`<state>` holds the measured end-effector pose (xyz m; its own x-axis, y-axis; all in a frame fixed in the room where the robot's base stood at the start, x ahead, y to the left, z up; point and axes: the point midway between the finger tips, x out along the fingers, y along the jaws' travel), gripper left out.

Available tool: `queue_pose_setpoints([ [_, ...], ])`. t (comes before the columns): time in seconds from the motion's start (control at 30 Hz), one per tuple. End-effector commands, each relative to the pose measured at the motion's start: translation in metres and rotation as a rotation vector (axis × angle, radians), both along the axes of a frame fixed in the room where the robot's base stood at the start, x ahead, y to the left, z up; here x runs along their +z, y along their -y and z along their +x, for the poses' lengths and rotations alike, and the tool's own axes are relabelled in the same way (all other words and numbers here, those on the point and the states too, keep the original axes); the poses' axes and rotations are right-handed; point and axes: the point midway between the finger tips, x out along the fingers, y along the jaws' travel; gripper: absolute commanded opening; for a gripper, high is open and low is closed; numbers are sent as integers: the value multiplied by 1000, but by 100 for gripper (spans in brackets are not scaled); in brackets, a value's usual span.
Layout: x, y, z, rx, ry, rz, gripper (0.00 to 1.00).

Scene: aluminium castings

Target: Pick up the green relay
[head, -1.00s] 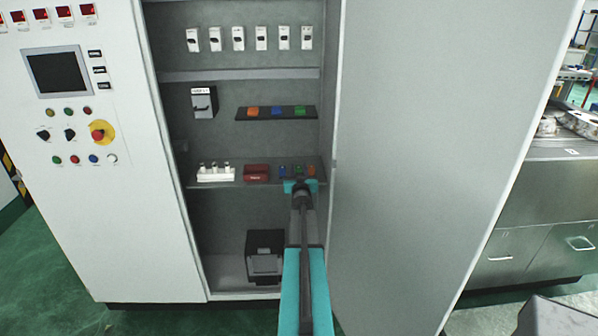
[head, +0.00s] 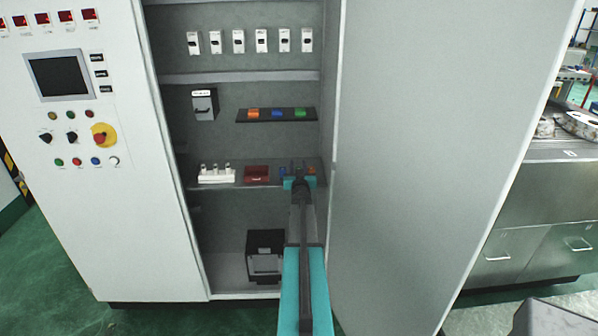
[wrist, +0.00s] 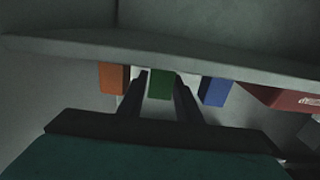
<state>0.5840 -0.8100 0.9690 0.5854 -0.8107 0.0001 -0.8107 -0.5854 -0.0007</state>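The green relay (wrist: 160,86) shows in the wrist view between the two dark fingers of my gripper (wrist: 161,77). A gap shows on the finger sides, so the gripper looks open around it. In the head view my gripper (head: 298,164) is at the right end of the lower shelf, and its fingers mostly hide the green relay. A blue relay (head: 283,171) and an orange relay (head: 311,170) flank it. In the wrist view the orange relay (wrist: 113,77) is left and the blue relay (wrist: 215,91) is right, close outside the fingers.
A red box (head: 256,174) and a white block (head: 216,175) stand left on the same shelf (head: 238,182). A small upper shelf (head: 242,117) holds orange, blue and green pieces. The cabinet door (head: 420,180) stands close on the right. A black box (head: 265,241) sits below.

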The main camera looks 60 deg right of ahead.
Motion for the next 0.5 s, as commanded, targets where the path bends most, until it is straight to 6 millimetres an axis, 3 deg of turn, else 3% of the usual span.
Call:
queue_pose_setpoints([
  [0.2,1,13,9,0,-1,-1,31],
  [0.5,0,15,11,0,-1,-1,31],
])
